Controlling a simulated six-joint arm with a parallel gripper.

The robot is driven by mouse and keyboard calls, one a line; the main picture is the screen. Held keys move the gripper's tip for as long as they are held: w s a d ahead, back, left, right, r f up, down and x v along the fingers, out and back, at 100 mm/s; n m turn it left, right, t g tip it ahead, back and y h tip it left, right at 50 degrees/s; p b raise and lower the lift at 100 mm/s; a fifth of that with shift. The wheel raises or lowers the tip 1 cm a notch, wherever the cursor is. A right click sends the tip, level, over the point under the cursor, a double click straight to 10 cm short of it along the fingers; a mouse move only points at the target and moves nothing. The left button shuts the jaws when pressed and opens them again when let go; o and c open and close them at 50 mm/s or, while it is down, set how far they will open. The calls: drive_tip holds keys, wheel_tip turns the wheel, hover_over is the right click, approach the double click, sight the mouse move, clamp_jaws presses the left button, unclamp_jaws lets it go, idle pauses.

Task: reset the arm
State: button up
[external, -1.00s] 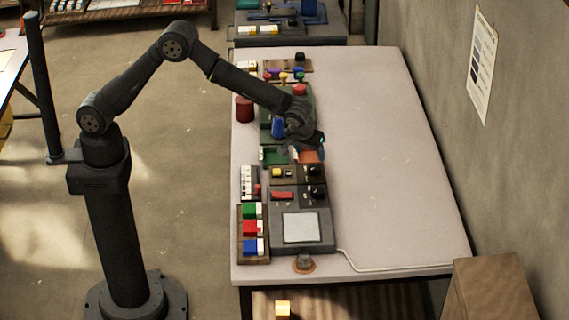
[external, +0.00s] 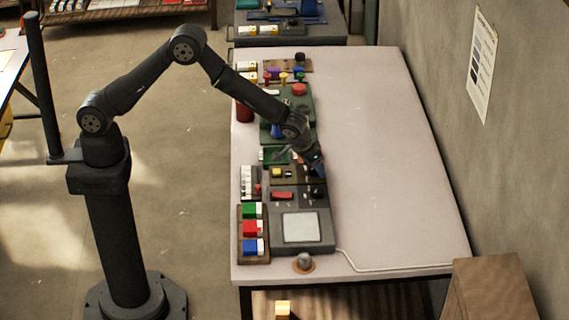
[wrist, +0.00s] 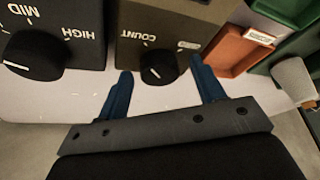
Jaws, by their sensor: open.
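My gripper (external: 316,166) is at the end of my bent arm, over the near part of the row of devices on the table (external: 385,160). In the wrist view my gripper (wrist: 161,70) has its two blue fingers spread apart with nothing held. A black knob (wrist: 158,68) marked COUNT appears between the fingertips; whether it lies below them or at their height I cannot tell. In the external view the arm covers that area.
A larger black knob (wrist: 35,56) marked MID and HIGH is at the left. An orange tray (wrist: 236,50) and green trays are at the right. A grey panel (external: 301,228) and coloured blocks (external: 251,228) are nearer. The table's right half is clear.

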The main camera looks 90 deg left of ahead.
drive_tip(key=shift+a+m+t+h, duration=0.15)
drive_tip(key=shift+m+h, duration=0.4)
drive_tip(key=shift+m, duration=0.85)
drive_tip(key=shift+a+m+t+h, duration=0.1)
drive_tip(key=shift+m+t+h, duration=0.3)
drive_tip(key=shift+m, duration=1)
drive_tip(key=shift+a+m+g+h, duration=0.15)
drive_tip(key=shift+m+h, duration=0.45)
drive_tip(key=shift+m, duration=0.65)
drive_tip(key=shift+m+g+h, duration=0.2)
drive_tip(key=shift+m+h, duration=0.35)
drive_tip(key=shift+m, duration=0.7)
drive_tip(key=shift+m, duration=0.4)
drive_tip(key=o, duration=0.8)
drive_tip(key=shift+o, duration=0.2)
drive_tip(key=s+d+r+m+g, duration=0.1)
drive_tip(key=s+r+m, duration=0.3)
drive_tip(key=r+m, duration=0.2)
wheel_tip(320, 180, up, 2)
drive_tip(key=shift+s+d+r+g, duration=0.15)
drive_tip(key=shift+r+g, duration=0.05)
drive_tip(key=shift+g, duration=0.2)
drive_tip(key=s+r+m+g+y, duration=0.2)
drive_tip(key=s+r+m, duration=0.5)
drive_tip(key=r, duration=0.2)
wheel_tip(320, 180, down, 10)
drive_tip(key=shift+a+r, duration=0.25)
drive_tip(key=shift+a, duration=0.2)
